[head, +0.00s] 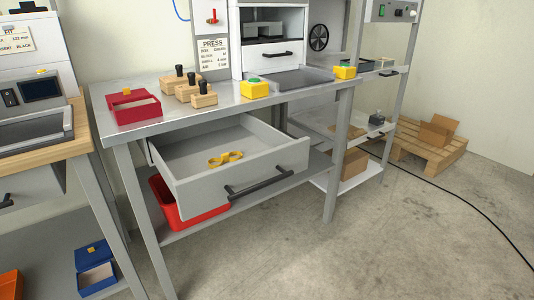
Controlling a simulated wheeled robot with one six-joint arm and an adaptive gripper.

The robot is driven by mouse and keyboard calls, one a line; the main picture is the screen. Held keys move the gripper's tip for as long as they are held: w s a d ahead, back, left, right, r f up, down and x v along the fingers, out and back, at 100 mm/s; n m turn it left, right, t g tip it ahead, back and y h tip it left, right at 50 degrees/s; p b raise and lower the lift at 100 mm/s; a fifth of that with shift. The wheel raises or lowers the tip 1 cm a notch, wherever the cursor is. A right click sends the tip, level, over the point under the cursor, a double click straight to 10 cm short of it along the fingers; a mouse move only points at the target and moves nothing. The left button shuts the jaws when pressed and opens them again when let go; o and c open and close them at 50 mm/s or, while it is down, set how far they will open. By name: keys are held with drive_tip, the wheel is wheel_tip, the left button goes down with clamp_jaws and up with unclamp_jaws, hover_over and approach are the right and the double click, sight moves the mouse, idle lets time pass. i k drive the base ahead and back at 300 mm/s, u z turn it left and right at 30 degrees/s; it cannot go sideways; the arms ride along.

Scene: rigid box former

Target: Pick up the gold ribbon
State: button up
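The gold ribbon (225,158) lies looped on the floor of the open drawer (243,188), near the middle of the drawer. The drawer is light grey with a dark bar handle on its front, and is pulled out from under the steel table (233,104). Nothing covers the ribbon, and it is the only thing I see in the drawer. My gripper is not in view.
On the table stand a red box (134,106), several wooden blocks with black knobs (190,86), yellow button boxes (254,89) and a white press (270,35). A red bin (178,207) is on the shelf below the drawer. The floor in front is clear.

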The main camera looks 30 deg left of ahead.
sight(225, 158)
drive_tip(key=i, duration=0.85)
drive_tip(key=u, duration=1.75)
